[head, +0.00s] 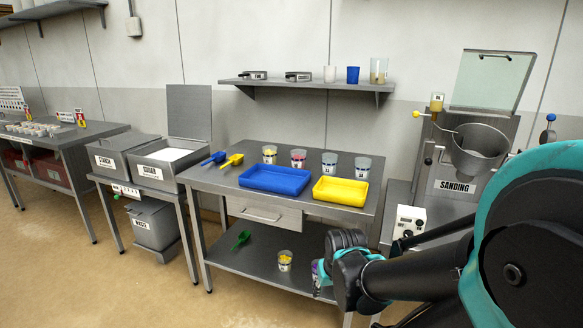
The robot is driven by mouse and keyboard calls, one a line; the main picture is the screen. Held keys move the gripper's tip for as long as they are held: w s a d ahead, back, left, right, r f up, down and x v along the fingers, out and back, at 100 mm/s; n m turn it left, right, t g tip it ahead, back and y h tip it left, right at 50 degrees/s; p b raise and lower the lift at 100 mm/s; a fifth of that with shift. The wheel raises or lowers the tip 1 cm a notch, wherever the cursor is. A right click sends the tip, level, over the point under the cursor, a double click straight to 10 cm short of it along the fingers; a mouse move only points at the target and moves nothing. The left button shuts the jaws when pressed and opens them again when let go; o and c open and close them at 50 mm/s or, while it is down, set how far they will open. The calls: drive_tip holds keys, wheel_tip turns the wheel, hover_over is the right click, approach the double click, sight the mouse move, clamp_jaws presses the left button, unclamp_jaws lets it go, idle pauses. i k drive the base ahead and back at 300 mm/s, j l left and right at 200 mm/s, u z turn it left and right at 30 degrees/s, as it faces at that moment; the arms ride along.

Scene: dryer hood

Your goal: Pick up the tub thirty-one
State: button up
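Several small clear tubs with white number labels stand in a row along the back of the steel table: one with yellow contents (270,154), one with red contents (298,158), and two at the right, one (329,164) beside the other (363,167). Another tub with yellow contents (285,260) stands upright on the lower shelf. The label numbers are too small to read, so I cannot tell which tub is thirty-one. My gripper (319,277) is low in front of the table, right of the lower-shelf tub and apart from it in the picture. Its fingers are mostly hidden by my wrist.
A blue tray (275,190) and a yellow tray (341,200) sit on the table front. Blue and yellow scoops (231,160) lie left. A green scoop (241,240) lies on the lower shelf. The sanding machine (478,148) stands right, lidded bins (170,154) left.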

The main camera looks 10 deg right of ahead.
sight(268, 152)
drive_tip(key=z, duration=1.45)
drive_tip(key=u, duration=1.5)
drive_tip(key=i+j+u, duration=0.1)
drive_tip(key=i+j, duration=0.9)
